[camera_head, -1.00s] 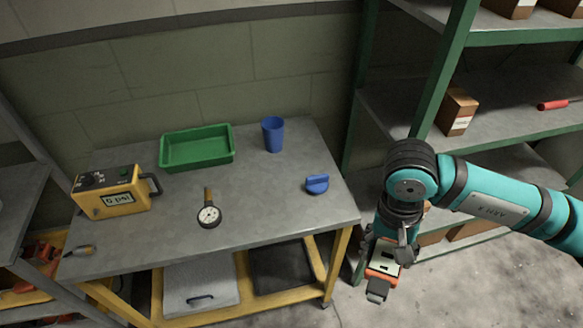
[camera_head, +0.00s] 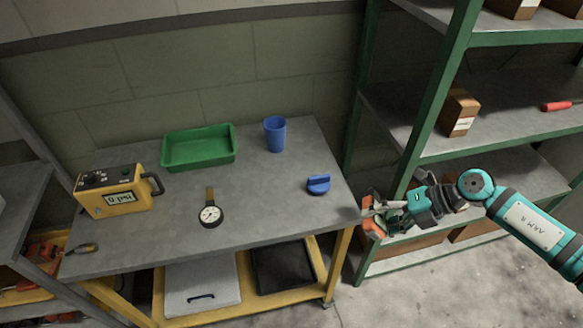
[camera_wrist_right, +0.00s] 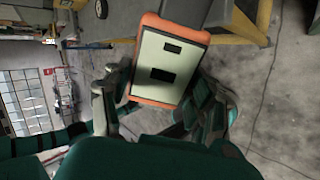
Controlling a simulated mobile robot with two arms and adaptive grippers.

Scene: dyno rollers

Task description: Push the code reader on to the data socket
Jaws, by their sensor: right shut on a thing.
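The code reader, an orange-edged box with a pale face, shows in the head view (camera_head: 373,224) just off the right edge of the workbench. In the right wrist view it (camera_wrist_right: 168,52) fills the upper middle, with dark openings on its face and a grey block at its far end. My right gripper (camera_head: 382,211) is shut on it; the fingers lie along both sides in the wrist view. The reader looks tilted in the air, apart from the bench. I cannot make out the data socket in either view. My left gripper is not in view.
The grey workbench (camera_head: 260,205) holds a yellow pressure meter (camera_head: 110,192), green tray (camera_head: 199,160), blue cup (camera_head: 275,134), dial gauge (camera_head: 210,214) and blue knob-like part (camera_head: 318,185). A green-framed shelf (camera_head: 440,95) stands behind my right arm. Floor at lower right is clear.

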